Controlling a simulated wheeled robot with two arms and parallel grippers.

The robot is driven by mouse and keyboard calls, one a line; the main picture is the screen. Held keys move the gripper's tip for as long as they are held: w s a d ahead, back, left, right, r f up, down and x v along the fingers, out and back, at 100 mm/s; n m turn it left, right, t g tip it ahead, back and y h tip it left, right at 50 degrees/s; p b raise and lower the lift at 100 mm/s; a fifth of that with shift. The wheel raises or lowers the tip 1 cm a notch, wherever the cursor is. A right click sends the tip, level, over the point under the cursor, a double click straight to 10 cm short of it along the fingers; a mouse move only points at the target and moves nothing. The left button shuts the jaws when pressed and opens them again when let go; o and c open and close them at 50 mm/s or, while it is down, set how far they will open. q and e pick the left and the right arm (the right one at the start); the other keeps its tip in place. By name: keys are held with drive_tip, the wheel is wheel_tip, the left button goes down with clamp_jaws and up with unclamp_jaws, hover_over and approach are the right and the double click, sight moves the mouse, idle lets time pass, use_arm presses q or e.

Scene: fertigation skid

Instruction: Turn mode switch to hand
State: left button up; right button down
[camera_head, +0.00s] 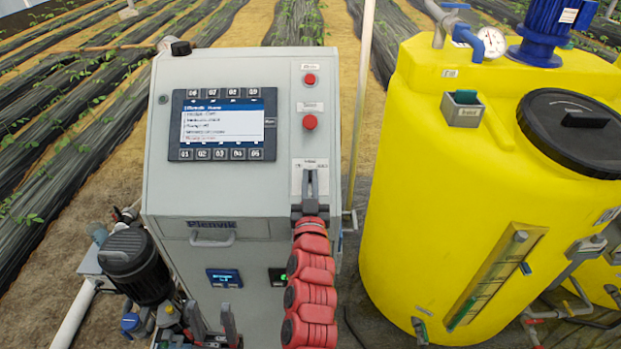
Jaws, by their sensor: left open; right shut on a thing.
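The mode switch sits on a pale label plate (321,180) on the right side of the grey control cabinet's sloped face, below two red buttons. My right gripper (310,178), at the end of the red arm, is shut on the switch knob from below. Its grey fingers hide most of the knob, so I cannot tell which position it points to. The plate's lettering is too small to read. My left gripper (210,325) is open and empty, low in front of the cabinet at the bottom edge of the view.
The control cabinet (170,180) carries a lit screen (222,127) with keys and red buttons (310,79) (310,122). A yellow tank (420,200) stands close on the right. A black pump housing (133,264) and pipes are at lower left. Planted rows lie behind.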

idle(0.3)
drive_tip(key=c, duration=0.9)
unclamp_jaws()
drive_tip(key=shift+c, duration=0.2)
drive_tip(key=shift+s+f+b, duration=0.2)
drive_tip(key=shift+s+b, duration=0.1)
drive_tip(key=shift+s, duration=0.15)
drive_tip(key=s+f+b, duration=0.2)
drive_tip(key=s+b, duration=0.1)
drive_tip(key=s, duration=1.3)
drive_tip(key=shift+f, duration=0.3)
drive_tip(key=shift+s, duration=0.1)
drive_tip(key=shift+r, duration=0.1)
